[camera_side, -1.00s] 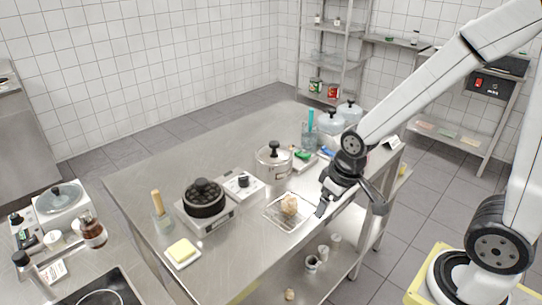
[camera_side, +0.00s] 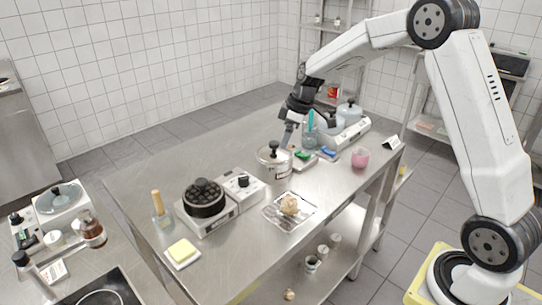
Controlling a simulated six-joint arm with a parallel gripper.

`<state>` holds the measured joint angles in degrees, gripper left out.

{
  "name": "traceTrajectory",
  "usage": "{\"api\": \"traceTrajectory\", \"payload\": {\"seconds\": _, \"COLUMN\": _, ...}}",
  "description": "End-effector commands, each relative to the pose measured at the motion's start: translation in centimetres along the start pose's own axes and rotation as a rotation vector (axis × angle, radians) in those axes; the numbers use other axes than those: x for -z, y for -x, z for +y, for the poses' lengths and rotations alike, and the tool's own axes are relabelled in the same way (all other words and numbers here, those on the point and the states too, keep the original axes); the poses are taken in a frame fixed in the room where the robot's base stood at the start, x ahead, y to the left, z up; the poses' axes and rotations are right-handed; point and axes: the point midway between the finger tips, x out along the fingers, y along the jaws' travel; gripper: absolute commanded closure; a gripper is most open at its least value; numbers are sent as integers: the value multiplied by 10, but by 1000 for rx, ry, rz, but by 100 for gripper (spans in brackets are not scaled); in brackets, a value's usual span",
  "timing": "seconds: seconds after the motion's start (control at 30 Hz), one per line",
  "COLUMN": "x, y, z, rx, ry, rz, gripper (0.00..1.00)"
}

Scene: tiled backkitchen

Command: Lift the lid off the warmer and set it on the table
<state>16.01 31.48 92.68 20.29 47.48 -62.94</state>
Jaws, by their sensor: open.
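The warmer (camera_side: 274,169) is a round, shiny metal pot with a label on its front, standing on the steel table (camera_side: 185,165) near the middle. Its lid (camera_side: 265,155) is on top and carries a black knob (camera_side: 273,146). My gripper (camera_side: 287,138) is open and points down, just right of and behind the knob, close to the lid. Whether a finger touches the lid cannot be told from this side. The inside of the warmer is hidden by the lid.
Right of the warmer are a green item (camera_side: 303,154), a blue item (camera_side: 328,153) and a pink cup (camera_side: 360,158). A black pan (camera_side: 204,198) stands left. The back-left tabletop is bare.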

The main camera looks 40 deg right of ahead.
Motion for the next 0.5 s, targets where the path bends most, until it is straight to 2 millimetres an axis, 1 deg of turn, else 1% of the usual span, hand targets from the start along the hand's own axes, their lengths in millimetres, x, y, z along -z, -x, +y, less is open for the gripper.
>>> {"api": "traceTrajectory", "payload": {"seconds": 0.03, "x": 3, "y": 0, "z": 12, "rx": 7, "ry": 25, "rz": 13, "gripper": 10}}
{"api": "traceTrajectory", "payload": {"seconds": 0.2, "x": 11, "y": 2, "z": 39, "rx": 25, "ry": 123, "rz": 54, "gripper": 10}}
{"api": "traceTrajectory", "payload": {"seconds": 0.33, "x": 14, "y": 4, "z": 49, "rx": 31, "ry": 167, "rz": 73, "gripper": 10}}
{"api": "traceTrajectory", "payload": {"seconds": 0.5, "x": 15, "y": 4, "z": 53, "rx": 34, "ry": 184, "rz": 79, "gripper": 10}}
